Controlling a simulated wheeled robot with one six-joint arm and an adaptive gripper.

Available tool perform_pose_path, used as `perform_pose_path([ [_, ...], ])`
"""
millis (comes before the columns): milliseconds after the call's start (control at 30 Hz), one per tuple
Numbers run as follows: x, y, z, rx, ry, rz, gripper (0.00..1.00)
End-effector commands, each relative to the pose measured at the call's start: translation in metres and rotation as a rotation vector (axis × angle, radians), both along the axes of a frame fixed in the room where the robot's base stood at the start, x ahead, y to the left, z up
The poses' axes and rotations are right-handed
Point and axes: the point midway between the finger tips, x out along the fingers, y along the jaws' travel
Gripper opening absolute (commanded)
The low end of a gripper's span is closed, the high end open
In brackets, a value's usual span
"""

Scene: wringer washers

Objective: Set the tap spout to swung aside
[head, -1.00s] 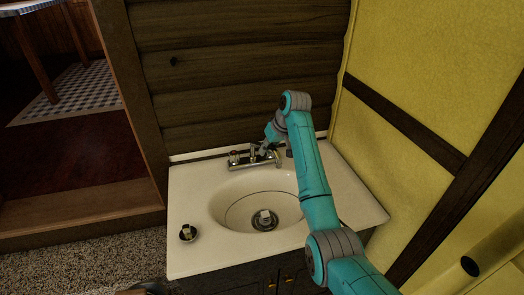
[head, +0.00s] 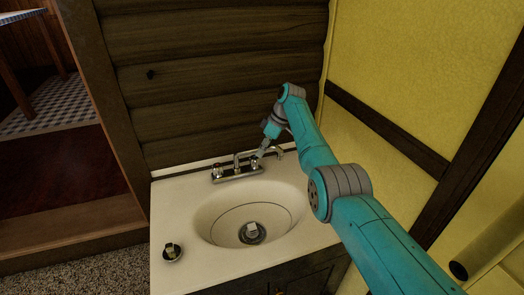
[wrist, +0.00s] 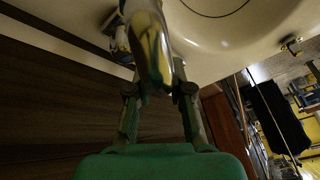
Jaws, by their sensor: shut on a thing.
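The chrome tap (head: 238,174) stands at the back rim of the sink, against the log wall. Its spout (head: 278,151) points to the right in the head view, roughly along the wall, not over the middle of the bowl. My gripper (head: 261,155) reaches down to the spout from the right and is shut on it. In the wrist view the shiny spout (wrist: 152,45) lies between the two fingers of my gripper (wrist: 157,92). The fingertips' exact contact is partly hidden by the spout.
The cream sink basin (head: 220,213) is set in a counter (head: 180,230). A small dark fitting (head: 172,252) sits at the counter's left front. A yellow wall (head: 400,90) stands close on the right. A doorway opens at the left.

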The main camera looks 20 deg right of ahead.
Motion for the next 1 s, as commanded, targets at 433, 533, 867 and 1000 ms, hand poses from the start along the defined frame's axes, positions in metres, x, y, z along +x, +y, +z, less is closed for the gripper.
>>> perform_pose_path([
  [433, 0.0009, 0.0004, 0.0000, 0.000, -0.001, 0.058, 0.00],
  [533, 0.0009, 0.0004, -0.0001, 0.000, 0.000, 0.059, 0.00],
  [867, 0.0009, 0.0005, 0.0001, 0.000, -0.001, 0.059, 0.40],
  [1000, 0.0008, 0.0004, 0.0000, 0.000, 0.000, 0.059, 0.46],
])
